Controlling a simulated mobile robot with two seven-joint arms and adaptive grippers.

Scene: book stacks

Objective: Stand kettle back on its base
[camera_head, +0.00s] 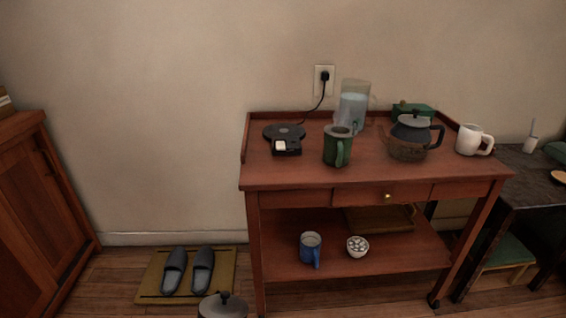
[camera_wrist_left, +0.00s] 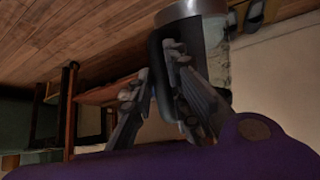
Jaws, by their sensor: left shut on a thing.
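The kettle shows in the left wrist view (camera_wrist_left: 217,62) as a mottled grey body with a shiny metal band and a dark handle. My left gripper (camera_wrist_left: 161,68) is shut on that handle. In the head view, a grey lid with a dark knob (camera_head: 222,306) shows at the bottom edge, in front of the cart; it looks like the kettle's top, and the rest is cut off. The round black base (camera_head: 284,131) sits at the left of the cart top, with its cord running to a wall outlet. Nothing stands on its disc. My right gripper is not in view.
On the cart top (camera_head: 300,176), a green mug (camera_head: 338,146) stands right of the base. A clear pitcher (camera_head: 352,108), dark teapot (camera_head: 409,134) and white mug (camera_head: 470,140) stand farther right. Slippers (camera_head: 188,270) lie on a floor mat. The cart's front left top is clear.

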